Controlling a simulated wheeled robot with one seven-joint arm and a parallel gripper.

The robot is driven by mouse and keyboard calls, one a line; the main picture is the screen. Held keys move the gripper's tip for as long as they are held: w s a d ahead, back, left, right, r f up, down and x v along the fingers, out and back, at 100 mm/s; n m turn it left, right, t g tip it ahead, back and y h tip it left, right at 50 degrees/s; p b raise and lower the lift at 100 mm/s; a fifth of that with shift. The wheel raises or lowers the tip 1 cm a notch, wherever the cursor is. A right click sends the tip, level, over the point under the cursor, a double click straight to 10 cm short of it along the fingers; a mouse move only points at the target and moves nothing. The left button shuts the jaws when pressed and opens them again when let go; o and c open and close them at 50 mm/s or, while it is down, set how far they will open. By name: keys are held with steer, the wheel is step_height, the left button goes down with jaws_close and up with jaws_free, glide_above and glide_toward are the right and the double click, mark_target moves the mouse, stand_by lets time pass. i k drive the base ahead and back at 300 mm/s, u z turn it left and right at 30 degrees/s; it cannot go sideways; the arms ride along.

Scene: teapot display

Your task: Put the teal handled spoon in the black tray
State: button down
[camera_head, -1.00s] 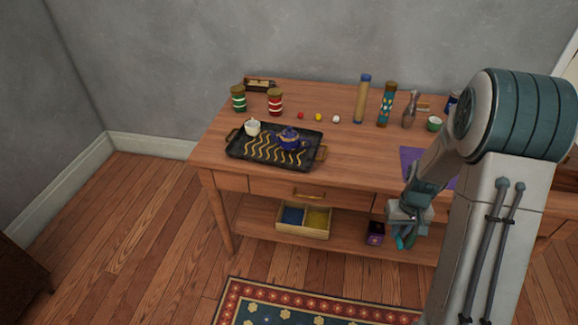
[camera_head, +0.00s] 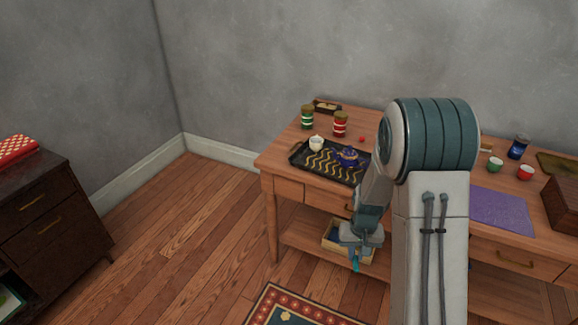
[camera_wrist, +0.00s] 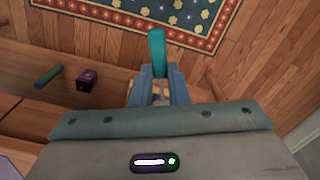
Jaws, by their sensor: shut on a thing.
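The teal handled spoon (camera_wrist: 157,52) is between the fingers of my gripper (camera_wrist: 160,90) in the wrist view, its teal handle sticking out past the fingertips. My gripper is shut on it. In the head view my gripper (camera_head: 357,248) hangs in front of the table, below the tabletop's height in the picture, with a bit of teal (camera_head: 355,265) under it. The black tray (camera_head: 301,155) with wavy gold lines lies on the left part of the tabletop. A white cup (camera_head: 316,143) and a blue teapot (camera_head: 347,156) stand on it. My arm hides the tray's right end.
Green (camera_head: 307,117) and red (camera_head: 340,124) striped jars stand behind the tray. A divided box (camera_head: 330,238) is on the lower shelf. A purple mat (camera_head: 500,210) lies right of my arm. A dark cabinet (camera_head: 45,215) stands at far left, with open floor between.

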mark_target(313, 167)
steer(key=u, duration=1.95)
steer(key=i, duration=2.25)
steer(key=z, duration=3.05)
